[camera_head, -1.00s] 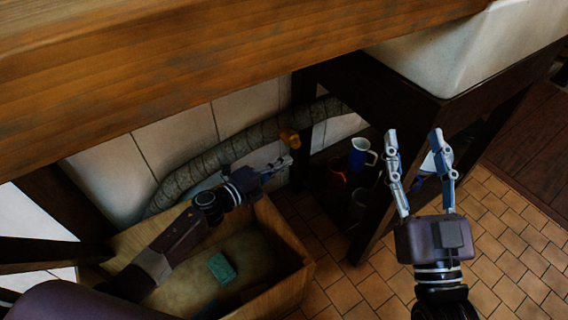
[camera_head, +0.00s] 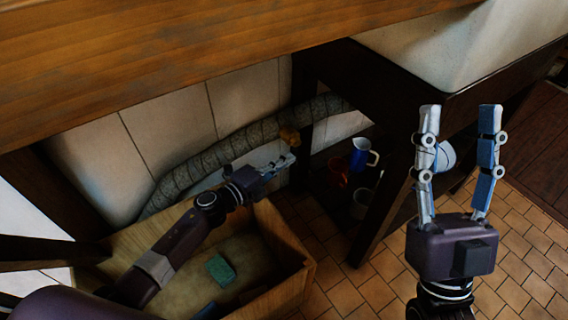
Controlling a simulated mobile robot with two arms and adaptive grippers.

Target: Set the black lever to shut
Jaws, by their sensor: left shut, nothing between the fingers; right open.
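A grey wrapped pipe (camera_head: 225,146) runs along the tiled wall under the wooden counter. A brass-coloured fitting (camera_head: 289,137) sits on it near the dark table leg. I cannot make out a black lever; it may be hidden or too dark to tell. My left gripper (camera_head: 286,161) is shut and empty, just below the brass fitting in the picture. I cannot tell whether it touches anything. My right gripper (camera_head: 460,112) is open and empty, pointing up the picture in front of the dark stand, well to the right of the pipe.
A wooden crate (camera_head: 292,291) below my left arm holds a green block (camera_head: 220,269) and a blue one (camera_head: 206,311). A blue jug (camera_head: 362,154) and other vessels stand on a low shelf. The counter (camera_head: 190,60) overhangs the pipe. Tiled floor (camera_head: 525,235) is free at right.

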